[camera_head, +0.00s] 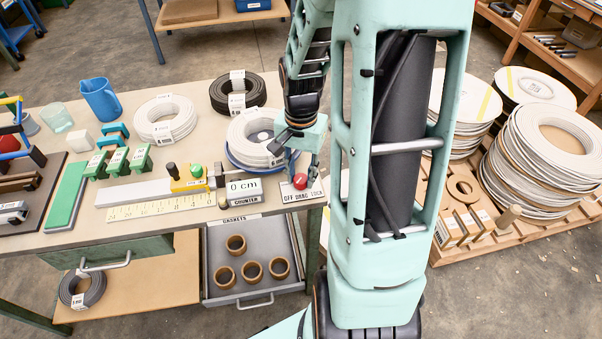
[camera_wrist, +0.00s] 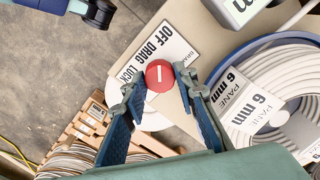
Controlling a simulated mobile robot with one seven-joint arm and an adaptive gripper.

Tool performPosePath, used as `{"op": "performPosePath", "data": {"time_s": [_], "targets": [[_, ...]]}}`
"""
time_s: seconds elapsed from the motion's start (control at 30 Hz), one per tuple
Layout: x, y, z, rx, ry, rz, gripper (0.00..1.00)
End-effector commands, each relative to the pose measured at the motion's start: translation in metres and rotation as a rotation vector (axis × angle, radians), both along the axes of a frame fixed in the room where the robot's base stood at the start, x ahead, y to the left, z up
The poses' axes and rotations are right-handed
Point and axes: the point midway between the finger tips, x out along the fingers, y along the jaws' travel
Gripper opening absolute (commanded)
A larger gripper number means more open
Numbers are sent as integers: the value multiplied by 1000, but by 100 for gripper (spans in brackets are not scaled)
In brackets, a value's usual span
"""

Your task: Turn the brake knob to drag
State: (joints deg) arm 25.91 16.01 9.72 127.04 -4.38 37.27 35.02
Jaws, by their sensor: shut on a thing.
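The red brake knob (camera_wrist: 159,76) has a short white line on its face. It sits by a white label plate (camera_wrist: 160,48) printed OFF, DRAG and LOCK. In the wrist view the line runs nearly upright in the picture, roughly towards OFF rather than DRAG. My gripper (camera_wrist: 160,84) has one finger on each side of the knob and is shut on it. In the head view the knob (camera_head: 300,181) shows at the bench's right end, below my gripper; the fingertips are partly hidden there.
An open gasket drawer (camera_head: 285,292) juts out below. Cane coils (camera_head: 545,150) stand on a pallet at right.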

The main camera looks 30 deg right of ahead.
Motion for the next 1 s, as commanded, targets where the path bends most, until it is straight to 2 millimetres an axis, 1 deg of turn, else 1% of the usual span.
{"op": "performPosePath", "data": {"time_s": [0.17,0.37,0.8,1.0], "targets": [[0,0,1,-1,-1,30,2],[0,0,1,0,0,131,2],[1,0,2,-1,-1,493,2],[1,0,2,-1,-2,633,2]]}}
